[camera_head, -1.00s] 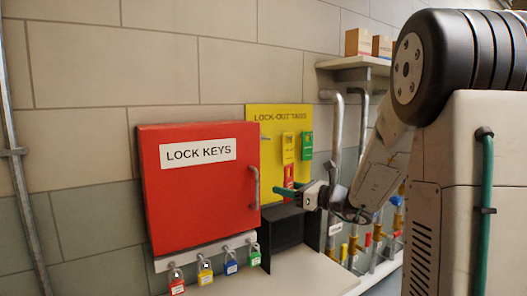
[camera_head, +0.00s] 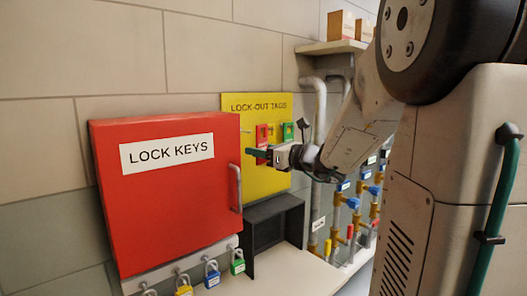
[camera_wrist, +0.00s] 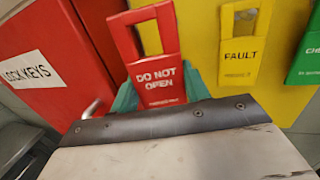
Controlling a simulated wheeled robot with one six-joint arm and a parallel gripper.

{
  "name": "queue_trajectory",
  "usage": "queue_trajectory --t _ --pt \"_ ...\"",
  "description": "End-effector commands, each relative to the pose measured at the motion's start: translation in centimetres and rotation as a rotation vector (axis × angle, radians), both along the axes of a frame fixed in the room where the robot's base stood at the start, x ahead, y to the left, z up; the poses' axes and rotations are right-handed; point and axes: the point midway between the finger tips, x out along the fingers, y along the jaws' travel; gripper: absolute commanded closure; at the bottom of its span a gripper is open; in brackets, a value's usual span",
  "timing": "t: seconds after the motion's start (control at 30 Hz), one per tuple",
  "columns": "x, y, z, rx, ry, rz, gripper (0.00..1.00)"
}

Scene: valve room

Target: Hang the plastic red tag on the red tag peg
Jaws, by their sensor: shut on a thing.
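The red tag (camera_wrist: 157,84) reads DO NOT OPEN and has a square opening in its upper part. My gripper (camera_wrist: 162,98) is shut on its lower part, with green fingers at both sides. In the head view, the red tag (camera_head: 262,136) stands upright above my gripper (camera_head: 257,153), in front of the yellow lock-out tags board (camera_head: 262,185). A small bare peg (camera_head: 246,131) seems to stick out of the board just left of the tag. I cannot tell the gap between tag and board.
A yellow FAULT tag (camera_wrist: 240,50) and a green tag (camera_wrist: 305,58) hang on the board to the right. The red lock keys cabinet (camera_head: 165,215) with its handle (camera_head: 237,188) stands close on the left. Pipes (camera_head: 318,140) and valves rise at right.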

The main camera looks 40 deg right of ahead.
Motion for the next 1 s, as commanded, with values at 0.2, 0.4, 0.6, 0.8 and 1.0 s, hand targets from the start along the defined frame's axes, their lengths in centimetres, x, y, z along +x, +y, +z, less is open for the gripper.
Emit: queue_trajectory --t 0.2,0.4,0.6,0.8,1.0 --pt "1.4 0.0 -0.2 -0.001 0.001 0.001 0.79" --pt "2.6 0.1 -0.3 0.001 0.0 0.001 0.79" --pt "3.7 0.1 -0.4 0.0 0.001 0.001 0.79" --pt "5.0 0.2 -0.4 0.0 0.0 0.001 0.79" --pt "6.1 0.2 -0.6 0.0 0.001 0.001 0.79"
